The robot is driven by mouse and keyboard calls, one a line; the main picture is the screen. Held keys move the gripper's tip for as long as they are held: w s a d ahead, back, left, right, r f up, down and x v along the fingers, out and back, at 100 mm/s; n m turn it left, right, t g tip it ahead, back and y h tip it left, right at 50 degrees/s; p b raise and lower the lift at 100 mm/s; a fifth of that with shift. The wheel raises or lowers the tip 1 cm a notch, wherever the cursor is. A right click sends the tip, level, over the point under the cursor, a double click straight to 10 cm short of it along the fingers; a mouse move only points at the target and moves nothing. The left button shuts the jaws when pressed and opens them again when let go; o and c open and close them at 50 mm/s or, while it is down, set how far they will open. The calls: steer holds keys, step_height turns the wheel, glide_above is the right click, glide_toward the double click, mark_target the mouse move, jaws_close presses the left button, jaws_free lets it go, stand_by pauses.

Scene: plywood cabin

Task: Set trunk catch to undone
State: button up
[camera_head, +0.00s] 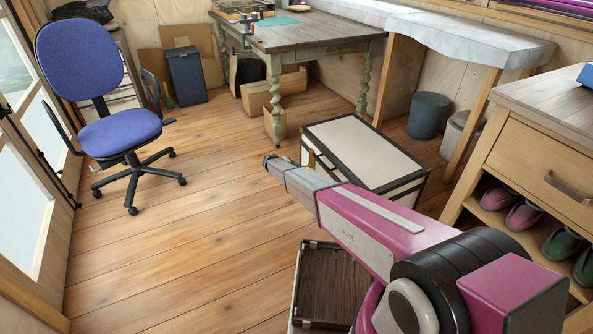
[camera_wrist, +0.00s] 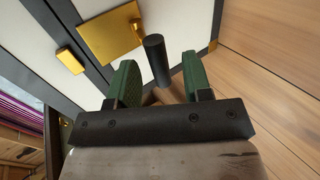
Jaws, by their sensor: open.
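The trunk (camera_head: 365,150) is white with dark edging and stands on the floor beyond my arm, its lid down. Its side fills the upper part of the wrist view (camera_wrist: 190,22). A gold plate (camera_wrist: 110,35) is on that side, with a smaller gold block (camera_wrist: 70,61) to its left across a dark edge strip. A dark round peg (camera_wrist: 155,58) sticks out beside the plate. My gripper (camera_wrist: 160,72) is open, its green-padded fingers on either side of the peg. I cannot tell if either finger touches it. In the head view my arm partly hides the trunk's near side.
A blue swivel chair (camera_head: 120,132) stands at the left. A green-legged table (camera_head: 310,35) is at the back. A wooden shoe cabinet (camera_head: 535,165) is at the right, and a dark open tray (camera_head: 330,285) is by my arm.

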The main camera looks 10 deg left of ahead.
steer(key=v, duration=0.7)
steer(key=shift+s+a, duration=0.2)
steer(key=shift+a, duration=0.1)
steer(key=shift+r, duration=0.15)
steer(key=s+d+r+m+g+y, duration=0.1)
steer(key=s+d+r+g, duration=0.1)
steer(key=s+d+r, duration=0.55)
steer(key=s+d+r+m+g+y, duration=0.15)
steer(key=s+d, duration=0.35)
steer(key=d, duration=0.6)
steer(key=s+d+r+m+g+y, duration=0.1)
steer(key=s+d+r+g, duration=0.1)
steer(key=s+d+r, duration=0.55)
steer(key=s+d+r+m+y, duration=0.1)
steer(key=s+d+r, duration=0.3)
steer(key=s, duration=0.4)
steer(key=s+d+r+m+y, duration=0.1)
steer(key=s+d+r+y, duration=0.2)
steer(key=s+d, duration=0.3)
steer(key=s+d+r+m+y, duration=0.1)
steer(key=s+d+r, duration=0.4)
steer(key=s, duration=0.5)
steer(key=shift+g+y, duration=0.45)
steer(key=shift+o, duration=0.4)
